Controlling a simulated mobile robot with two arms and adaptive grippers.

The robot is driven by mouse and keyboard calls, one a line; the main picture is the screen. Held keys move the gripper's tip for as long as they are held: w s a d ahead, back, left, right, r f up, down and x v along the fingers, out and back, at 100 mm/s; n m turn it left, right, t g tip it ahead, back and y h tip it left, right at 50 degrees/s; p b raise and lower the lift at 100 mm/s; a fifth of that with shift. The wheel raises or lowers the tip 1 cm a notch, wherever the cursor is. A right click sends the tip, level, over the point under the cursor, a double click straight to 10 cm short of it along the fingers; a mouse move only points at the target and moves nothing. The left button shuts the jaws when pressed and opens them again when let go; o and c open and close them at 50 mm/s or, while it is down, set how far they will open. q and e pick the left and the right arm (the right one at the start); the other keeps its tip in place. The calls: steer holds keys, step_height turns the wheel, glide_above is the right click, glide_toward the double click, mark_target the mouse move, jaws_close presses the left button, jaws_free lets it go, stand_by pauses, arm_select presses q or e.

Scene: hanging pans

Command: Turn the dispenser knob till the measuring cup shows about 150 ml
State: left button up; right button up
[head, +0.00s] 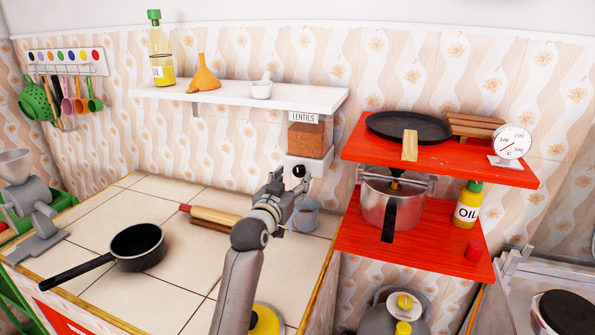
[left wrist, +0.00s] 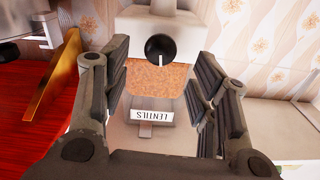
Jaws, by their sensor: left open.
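The lentil dispenser (head: 308,138) hangs under the white shelf, with a clear bin of orange-brown lentils and a white lower body. Its round black knob (left wrist: 160,48) has a white pointer line and shows upside down in the left wrist view. The bluish measuring cup (head: 308,217) stands on the tiled counter below the dispenser, partly behind my arm. Its marks and contents cannot be read. My left gripper (head: 287,178) is open in front of the dispenser. In the left wrist view its fingers stand apart on both sides, with the knob ahead between them, and they appear not to touch it. My right gripper is not in view.
A rolling pin (head: 205,213) and a black saucepan (head: 137,246) lie on the counter (head: 180,290) to the left. The red shelf unit (head: 355,240) with a pot (head: 390,206), pan and oil bottle stands close to the right. The white shelf (head: 225,97) is above.

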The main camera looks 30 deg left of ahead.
mark_target(298, 171)
arm_select(q)
steer(key=x, duration=0.3)
steer(key=shift+w+a+r, duration=0.1)
steer(key=shift+w, duration=0.1)
steer(key=shift+w+p, duration=0.3)
steer(key=shift+w+a, duration=0.15)
steer(key=shift+w, duration=0.35)
steer(key=c, duration=1)
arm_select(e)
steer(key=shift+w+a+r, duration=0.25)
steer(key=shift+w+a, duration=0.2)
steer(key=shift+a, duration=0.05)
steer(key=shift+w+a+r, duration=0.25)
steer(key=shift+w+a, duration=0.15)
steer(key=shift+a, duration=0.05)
arm_select(q)
steer(key=shift+m, duration=0.3)
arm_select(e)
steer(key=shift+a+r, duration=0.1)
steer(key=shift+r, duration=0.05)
